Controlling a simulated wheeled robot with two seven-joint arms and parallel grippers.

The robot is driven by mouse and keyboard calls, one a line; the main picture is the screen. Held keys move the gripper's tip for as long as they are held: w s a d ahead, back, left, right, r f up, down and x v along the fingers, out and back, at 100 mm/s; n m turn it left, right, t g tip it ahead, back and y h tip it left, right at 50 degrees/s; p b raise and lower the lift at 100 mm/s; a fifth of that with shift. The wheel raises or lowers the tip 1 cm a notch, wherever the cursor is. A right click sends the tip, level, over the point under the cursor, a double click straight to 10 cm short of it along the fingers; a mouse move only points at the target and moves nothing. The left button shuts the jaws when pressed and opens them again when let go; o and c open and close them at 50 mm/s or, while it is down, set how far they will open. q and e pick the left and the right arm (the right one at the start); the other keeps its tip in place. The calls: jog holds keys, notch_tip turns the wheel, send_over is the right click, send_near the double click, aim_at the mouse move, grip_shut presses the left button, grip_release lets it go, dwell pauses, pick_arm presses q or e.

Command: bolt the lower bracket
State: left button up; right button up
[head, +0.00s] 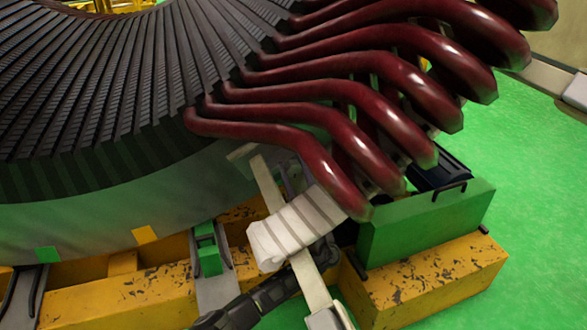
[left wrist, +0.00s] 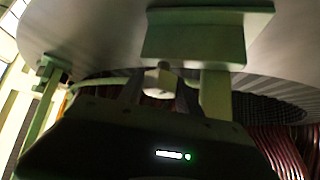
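A pale flat bar (head: 268,188), which looks like the lower bracket, slants down beside the stator's lower edge. A white banded block (head: 300,222) lies across it under the dark red coil ends (head: 320,165). My left gripper (head: 322,250) comes in from the bottom left, low behind the bar and block, its fingers mostly hidden. In the left wrist view, its dark fingers (left wrist: 157,90) point up beneath a pale green block (left wrist: 205,38). A small pale round piece (left wrist: 163,72) shows between or just behind them. I cannot tell whether they grip it. My right gripper is not in view.
The dark slotted stator core (head: 120,85) fills the upper left. Yellow beams (head: 150,295) and a green block (head: 425,222) stand close around my left arm. Green floor (head: 530,170) is open at the right.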

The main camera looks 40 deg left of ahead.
pick_arm(q)
grip_shut()
jog(key=shift+r+m+t+p, duration=0.25)
jog(key=shift+m+t+p, duration=0.35)
jog(key=shift+m, duration=0.2)
jog(key=m+t+h+p, duration=0.1)
jog(key=m+t+h, duration=0.1)
jog(key=m, duration=0.1)
jog(key=m+t+h+p, duration=0.2)
jog(key=m+t, duration=0.1)
jog(key=m, duration=0.1)
jog(key=shift+r+t+h+p, duration=0.15)
jog(key=shift+t+h+p, duration=0.15)
jog(key=shift+h, duration=0.1)
jog(key=shift+f+m+t+h, duration=0.2)
jog(key=shift+m+t+h, duration=0.3)
jog(key=shift+m, duration=0.2)
jog(key=shift+f, duration=0.2)
jog(key=o, duration=0.5)
grip_release()
jog(key=shift+p+v, duration=0.55)
jog(key=shift+v, duration=3.35)
